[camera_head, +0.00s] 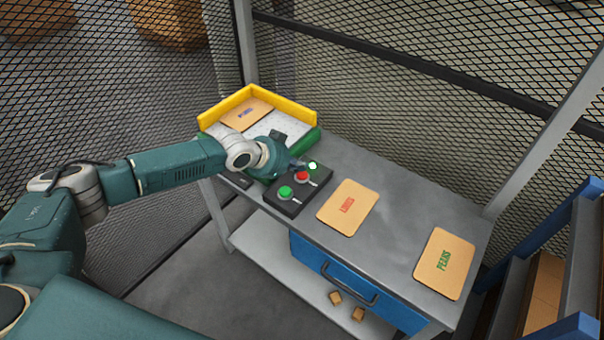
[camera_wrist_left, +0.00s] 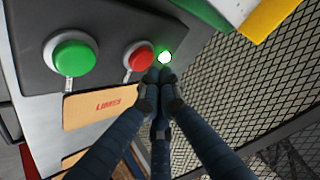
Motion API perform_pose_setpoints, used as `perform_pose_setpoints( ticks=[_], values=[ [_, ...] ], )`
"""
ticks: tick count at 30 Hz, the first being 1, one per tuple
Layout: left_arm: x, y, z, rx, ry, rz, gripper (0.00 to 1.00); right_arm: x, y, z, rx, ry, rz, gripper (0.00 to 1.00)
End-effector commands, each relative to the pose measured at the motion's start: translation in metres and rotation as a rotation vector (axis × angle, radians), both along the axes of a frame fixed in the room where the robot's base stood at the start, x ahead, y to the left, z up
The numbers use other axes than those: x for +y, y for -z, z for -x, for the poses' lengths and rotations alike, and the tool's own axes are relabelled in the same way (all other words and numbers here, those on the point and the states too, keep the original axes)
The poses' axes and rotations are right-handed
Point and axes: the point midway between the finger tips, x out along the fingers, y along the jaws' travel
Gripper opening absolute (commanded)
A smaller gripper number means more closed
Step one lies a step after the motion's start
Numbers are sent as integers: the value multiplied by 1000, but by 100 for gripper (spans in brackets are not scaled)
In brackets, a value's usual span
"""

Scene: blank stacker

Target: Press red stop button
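The red stop button (camera_head: 302,176) is a round red cap on a dark control box (camera_head: 289,207) on the grey table. It also shows in the left wrist view (camera_wrist_left: 137,57), with a pale collar around it. A green button (camera_head: 285,191) sits beside it, and a small lamp (camera_head: 313,166) glows white-green at the other side. My left gripper (camera_head: 303,164) reaches in from the left, over the box. In the left wrist view its fingertips (camera_wrist_left: 158,74) are together and empty, close beside the red button; I cannot tell whether they touch it. My right gripper is not in view.
A yellow-edged tray (camera_head: 290,104) with a card stands behind my left gripper. Cards marked LINERS (camera_head: 347,207) and PEAKS (camera_head: 445,263) lie on the table (camera_head: 385,215) to the right. A blue drawer (camera_head: 357,283) hangs below. Mesh fencing (camera_head: 420,110) closes off the back.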

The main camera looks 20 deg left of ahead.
Motion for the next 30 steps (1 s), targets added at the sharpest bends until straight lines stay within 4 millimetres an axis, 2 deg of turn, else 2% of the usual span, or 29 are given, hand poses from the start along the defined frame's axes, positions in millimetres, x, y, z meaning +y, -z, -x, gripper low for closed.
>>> perform_pose_setpoints(
  ticks=[6,30],
  values=[
    [0,9,1,1,0,0,0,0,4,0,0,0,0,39],
    [0,13,0,0,0,0,0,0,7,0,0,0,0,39]
  ],
)
